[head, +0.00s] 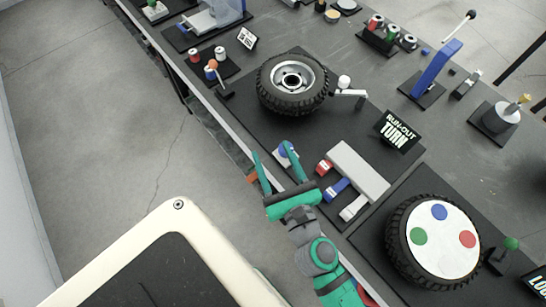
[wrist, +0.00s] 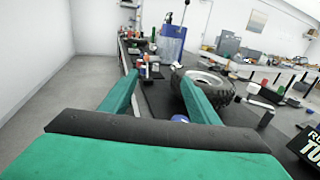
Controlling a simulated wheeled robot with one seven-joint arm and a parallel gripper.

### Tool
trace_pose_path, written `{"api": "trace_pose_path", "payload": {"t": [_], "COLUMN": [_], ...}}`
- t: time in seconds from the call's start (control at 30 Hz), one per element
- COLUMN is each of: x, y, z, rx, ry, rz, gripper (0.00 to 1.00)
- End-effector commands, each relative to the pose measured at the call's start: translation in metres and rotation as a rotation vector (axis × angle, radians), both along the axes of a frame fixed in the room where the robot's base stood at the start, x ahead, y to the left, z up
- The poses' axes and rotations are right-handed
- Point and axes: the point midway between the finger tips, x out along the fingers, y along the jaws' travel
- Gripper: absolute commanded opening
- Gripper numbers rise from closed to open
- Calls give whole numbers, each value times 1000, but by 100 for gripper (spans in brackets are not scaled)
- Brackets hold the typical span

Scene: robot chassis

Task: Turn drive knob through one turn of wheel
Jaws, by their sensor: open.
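The wheel (head: 292,82), a black tyre on a silver rim, lies on its side on a dark mat in the head view. It also shows past my right finger in the wrist view (wrist: 212,90). A small blue knob (head: 287,149) on a pale base, likely the drive knob, sits at the mat's near edge, partly hidden by a finger. A blue top shows low between the fingers in the wrist view (wrist: 180,118). My green gripper (head: 271,150) is open and empty, its right finger overlapping the knob; I cannot tell whether they touch.
A "RUN-OUT TURN" sign (head: 397,132) and a grey block (head: 358,171) with red, blue and white pieces stand to the right. A white-tipped arm (head: 345,88) stands beside the tyre. A second wheel with coloured dots (head: 438,240) lies nearer. Floor is free left of the bench.

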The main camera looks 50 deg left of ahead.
Motion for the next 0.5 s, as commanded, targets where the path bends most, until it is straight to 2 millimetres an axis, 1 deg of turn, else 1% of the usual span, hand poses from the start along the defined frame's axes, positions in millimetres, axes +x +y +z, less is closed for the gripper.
{"api": "trace_pose_path", "payload": {"t": [0.17, 0.5], "x": [-6, -6], "y": [-4, -6], "z": [3, 3], "rx": [0, -5], "ry": [0, -9], "rz": [0, -5], "gripper": [55, 55]}}
